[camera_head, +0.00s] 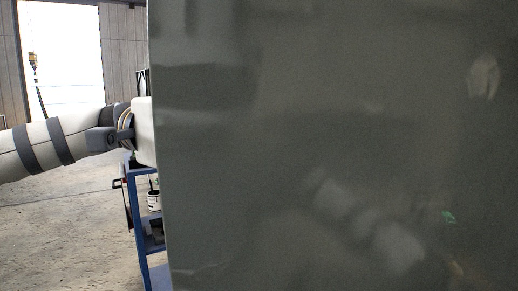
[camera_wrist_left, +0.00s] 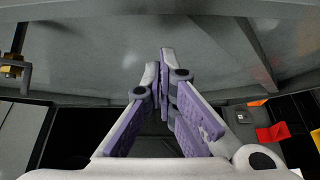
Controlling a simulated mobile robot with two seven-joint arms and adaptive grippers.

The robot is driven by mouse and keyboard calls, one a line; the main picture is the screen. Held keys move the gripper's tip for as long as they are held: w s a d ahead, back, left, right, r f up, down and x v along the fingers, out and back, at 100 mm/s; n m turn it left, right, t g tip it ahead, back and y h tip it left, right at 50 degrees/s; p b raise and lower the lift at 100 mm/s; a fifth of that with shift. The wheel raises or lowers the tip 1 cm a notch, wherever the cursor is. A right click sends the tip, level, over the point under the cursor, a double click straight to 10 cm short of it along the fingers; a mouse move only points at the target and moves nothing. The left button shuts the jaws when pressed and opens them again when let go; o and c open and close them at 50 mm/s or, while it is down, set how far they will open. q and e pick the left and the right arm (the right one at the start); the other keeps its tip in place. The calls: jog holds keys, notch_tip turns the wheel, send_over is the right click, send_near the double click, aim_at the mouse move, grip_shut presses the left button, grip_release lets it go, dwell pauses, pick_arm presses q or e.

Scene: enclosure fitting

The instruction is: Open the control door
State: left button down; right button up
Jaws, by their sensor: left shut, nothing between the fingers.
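A large dark grey, glossy panel, which looks like the control door (camera_head: 330,150), fills most of the head view; its left edge stands near upright. My left arm comes in from the left and passes behind that edge, so the gripper is hidden there. In the left wrist view my left gripper (camera_wrist_left: 165,58) is shut and empty, its fingertips together in front of a grey sheet-metal surface (camera_wrist_left: 95,55). Whether they touch it I cannot tell. My right gripper is not in view.
A brass-coloured fitting (camera_wrist_left: 12,68) sits at the left of the wrist view. Dark openings and red and orange parts (camera_wrist_left: 272,133) show lower down. In the head view a blue rack (camera_head: 140,215) with a white can (camera_head: 154,200) stands behind the panel; the concrete floor (camera_head: 60,235) at left is clear.

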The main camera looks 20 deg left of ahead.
aim_at(333, 168)
pick_arm(q)
jog(key=s+d, duration=0.2)
jog(key=d, duration=0.1)
jog(key=s+d, duration=0.1)
jog(key=shift+s+d+p, duration=0.25)
jog(key=shift+d+p, duration=0.05)
jog(key=shift+d, duration=0.1)
jog(key=shift+s+d, duration=0.25)
jog(key=shift+s, duration=0.15)
